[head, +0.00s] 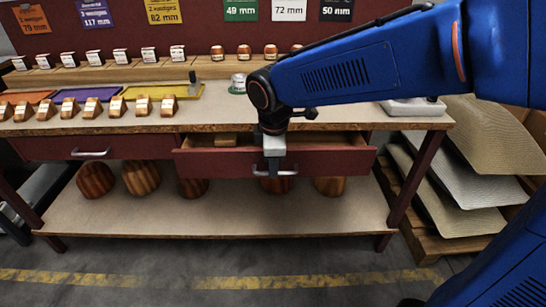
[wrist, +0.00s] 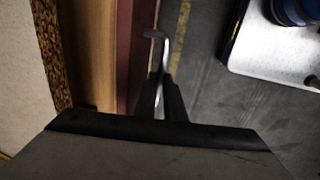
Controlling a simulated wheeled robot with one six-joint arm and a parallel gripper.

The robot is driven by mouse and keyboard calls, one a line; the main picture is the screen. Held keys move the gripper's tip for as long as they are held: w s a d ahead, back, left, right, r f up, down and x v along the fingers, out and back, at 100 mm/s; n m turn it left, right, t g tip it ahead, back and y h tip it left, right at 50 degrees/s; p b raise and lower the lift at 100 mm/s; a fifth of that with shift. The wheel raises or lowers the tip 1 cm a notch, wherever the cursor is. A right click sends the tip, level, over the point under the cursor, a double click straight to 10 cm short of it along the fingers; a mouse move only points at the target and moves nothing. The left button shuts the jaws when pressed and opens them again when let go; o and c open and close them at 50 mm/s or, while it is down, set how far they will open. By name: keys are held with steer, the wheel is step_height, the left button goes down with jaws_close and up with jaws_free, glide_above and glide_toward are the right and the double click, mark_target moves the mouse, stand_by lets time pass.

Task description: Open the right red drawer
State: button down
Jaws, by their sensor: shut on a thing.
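The right red drawer (head: 225,163) is pulled partly out from under the workbench top, and its open inside shows from above. Its metal handle (head: 288,172) is on the front panel. My gripper (head: 273,168) points down at the drawer front and is shut on the handle. In the wrist view, my gripper's dark fingers (wrist: 167,98) close around the handle (wrist: 163,45), beside the red drawer front (wrist: 132,40). The drawer's brown inside (wrist: 95,50) shows between this front and the bench edge. The fingers hide part of the handle.
The left red drawer (head: 60,148) is shut. The workbench (head: 120,122) carries several wooden blocks and coloured trays. Several brown wooden forms (head: 141,178) stand on the lower shelf (head: 120,215). Sheets (head: 470,185) lie on a pallet at right. The floor in front is clear.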

steer(key=s, duration=1.4)
steer(key=shift+s, duration=0.25)
steer(key=c, duration=1.8)
jaws_free()
steer(key=shift+c, duration=0.2)
steer(key=s+r, duration=0.3)
steer(key=r, duration=1.4)
steer(key=d+f+m+t, duration=0.1)
steer(key=d+f+m, duration=0.4)
steer(key=d, duration=0.4)
steer(key=d+f+m, duration=0.5)
steer(key=d+m, duration=0.2)
steer(key=d, duration=0.2)
steer(key=d+f+m+t, duration=0.1)
steer(key=d+f+m, duration=0.4)
steer(key=d, duration=0.4)
steer(key=shift+s+d+f+m+t, duration=0.2)
steer(key=shift+d+m+t, duration=0.1)
steer(key=shift+m, duration=0.3)
